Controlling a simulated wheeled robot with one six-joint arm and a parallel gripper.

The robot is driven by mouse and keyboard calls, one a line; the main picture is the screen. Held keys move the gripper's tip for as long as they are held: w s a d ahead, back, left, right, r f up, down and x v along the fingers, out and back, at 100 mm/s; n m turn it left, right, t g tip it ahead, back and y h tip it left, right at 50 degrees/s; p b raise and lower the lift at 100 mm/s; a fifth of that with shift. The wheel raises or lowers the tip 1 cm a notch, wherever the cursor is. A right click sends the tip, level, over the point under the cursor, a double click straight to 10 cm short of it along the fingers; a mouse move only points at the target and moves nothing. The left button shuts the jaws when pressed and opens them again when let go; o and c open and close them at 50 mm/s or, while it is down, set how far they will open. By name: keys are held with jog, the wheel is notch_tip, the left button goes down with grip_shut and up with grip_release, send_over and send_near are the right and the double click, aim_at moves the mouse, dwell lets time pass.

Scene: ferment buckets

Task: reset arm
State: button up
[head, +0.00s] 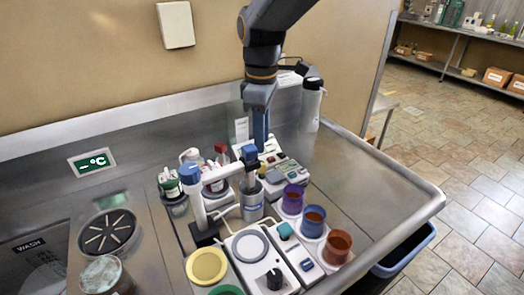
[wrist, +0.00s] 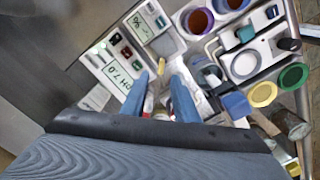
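My gripper (head: 260,145) hangs from above over the steel bench, fingers pointing down. It is above and beside a blue-capped probe (head: 250,153) that stands in a metal cup (head: 251,200). In the wrist view my gripper (wrist: 160,82) shows two blue fingers set apart. I see nothing clearly held between them; small red and yellow items show in the gap, seemingly farther off. Whether the fingertips touch anything is hard to tell.
The bench's right side (head: 375,185) is clear.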

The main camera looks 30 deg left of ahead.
jog(key=shift+r, duration=0.5)
jog(key=w+d+f+m, duration=0.1)
jog(key=w+d+m, duration=0.15)
jog(key=d, duration=0.55)
jog(key=w+d+f+m, duration=0.2)
jog(key=d+m, duration=0.2)
jog(key=d, duration=0.4)
jog(key=s+d+f+m, duration=0.2)
jog(key=s+d+m, duration=0.2)
jog(key=d, duration=0.6)
jog(key=s+d+f+m+t, duration=0.1)
jog(key=s+d+m, duration=0.3)
jog(key=d, duration=0.6)
jog(key=s+d+f+m, duration=0.3)
jog(key=d+m, duration=0.3)
jog(key=d, duration=0.3)
jog(key=shift+s+d+f, duration=0.4)
jog(key=shift+s, duration=0.1)
